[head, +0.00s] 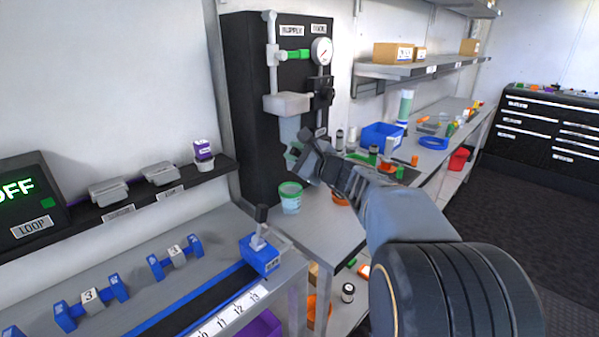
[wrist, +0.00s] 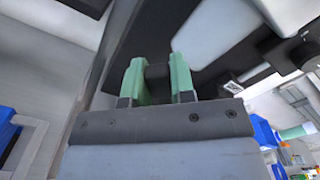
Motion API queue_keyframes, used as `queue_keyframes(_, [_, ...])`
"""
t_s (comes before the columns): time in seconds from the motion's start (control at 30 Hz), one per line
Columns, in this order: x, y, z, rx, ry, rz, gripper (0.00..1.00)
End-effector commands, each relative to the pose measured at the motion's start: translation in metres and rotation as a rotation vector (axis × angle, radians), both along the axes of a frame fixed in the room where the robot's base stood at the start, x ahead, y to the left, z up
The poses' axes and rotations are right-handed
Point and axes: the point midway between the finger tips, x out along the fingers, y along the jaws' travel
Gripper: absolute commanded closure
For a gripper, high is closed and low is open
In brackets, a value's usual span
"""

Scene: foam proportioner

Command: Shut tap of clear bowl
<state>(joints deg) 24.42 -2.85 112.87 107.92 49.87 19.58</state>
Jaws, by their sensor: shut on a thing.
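The clear bowl (head: 289,132) hangs under a pale grey block on the black panel, and its pale body also shows in the wrist view (wrist: 212,30). My gripper (head: 296,155) is just below the bowl in the head view. In the wrist view its two green fingertips (wrist: 158,75) are on either side of a small dark piece, which looks like the bowl's tap (wrist: 157,72). My gripper is shut on it. In the head view my gripper hides the tap, and I cannot tell how far the tap is turned.
A pressure gauge (head: 321,51), a green lever (head: 294,55) and a black valve (head: 322,92) are above on the panel. A green-rimmed cup (head: 290,198) stands on the bench below. A blue bin (head: 382,136) and small parts crowd the bench to the right.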

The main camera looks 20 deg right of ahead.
Motion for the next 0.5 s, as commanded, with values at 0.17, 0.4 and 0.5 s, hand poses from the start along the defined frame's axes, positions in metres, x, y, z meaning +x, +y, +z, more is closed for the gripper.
queue_keyframes(0.17, [-0.003,0.006,-0.018,-0.158,-0.068,0.001,1.0])
queue_keyframes(0.4, [-0.005,0.012,-0.029,-0.364,-0.153,0.0,1.0])
queue_keyframes(0.5, [-0.006,0.014,-0.032,-0.444,-0.184,0.0,1.0])
